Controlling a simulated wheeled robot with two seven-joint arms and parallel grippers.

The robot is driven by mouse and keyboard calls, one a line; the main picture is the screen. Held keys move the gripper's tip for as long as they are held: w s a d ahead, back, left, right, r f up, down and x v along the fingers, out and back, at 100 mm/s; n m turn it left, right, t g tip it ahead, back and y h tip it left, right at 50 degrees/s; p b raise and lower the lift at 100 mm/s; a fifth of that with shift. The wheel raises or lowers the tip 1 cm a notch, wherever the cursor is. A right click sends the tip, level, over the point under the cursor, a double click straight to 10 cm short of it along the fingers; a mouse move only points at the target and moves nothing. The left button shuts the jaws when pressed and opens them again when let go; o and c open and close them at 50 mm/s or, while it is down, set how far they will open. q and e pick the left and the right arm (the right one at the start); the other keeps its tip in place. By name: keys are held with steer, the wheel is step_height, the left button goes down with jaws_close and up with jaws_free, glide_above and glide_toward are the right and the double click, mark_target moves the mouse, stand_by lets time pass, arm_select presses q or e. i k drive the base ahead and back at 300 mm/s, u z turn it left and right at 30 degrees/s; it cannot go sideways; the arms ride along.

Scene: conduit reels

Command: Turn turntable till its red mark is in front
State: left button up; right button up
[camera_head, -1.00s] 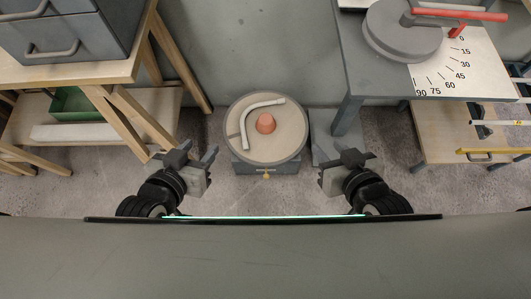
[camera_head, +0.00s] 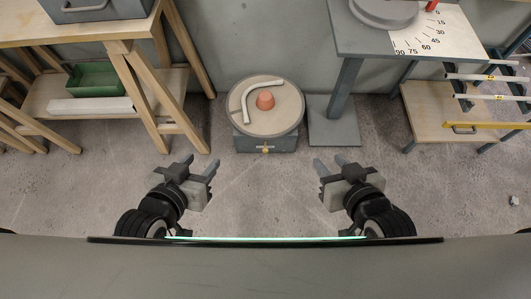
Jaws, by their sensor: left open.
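The turntable (camera_head: 290,122) has a round tan top with a dark rim on a grey base, low on the floor against the wall. A bent white pipe (camera_head: 247,97) lies on its left and back part, beside an orange-red tapered piece (camera_head: 265,100) near the middle. A small yellow pointer (camera_head: 265,150) is at the front of the base. I cannot make out a red mark on the rim. My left gripper (camera_head: 200,166) is open and empty, in front of the turntable to the left. My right gripper (camera_head: 331,164) is open and empty, in front to the right. Both are apart from it.
A wooden bench (camera_head: 90,29) with a green bin (camera_head: 93,80) on its lower shelf stands left. A grey bending table (camera_head: 350,40) with an angle scale (camera_head: 430,30) stands right, beside a rack of pipes (camera_head: 480,98). The floor before the turntable is clear.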

mark_target(274, 112)
steer(key=u, duration=0.6)
steer(key=i, duration=1.15)
steer(key=z, duration=0.1)
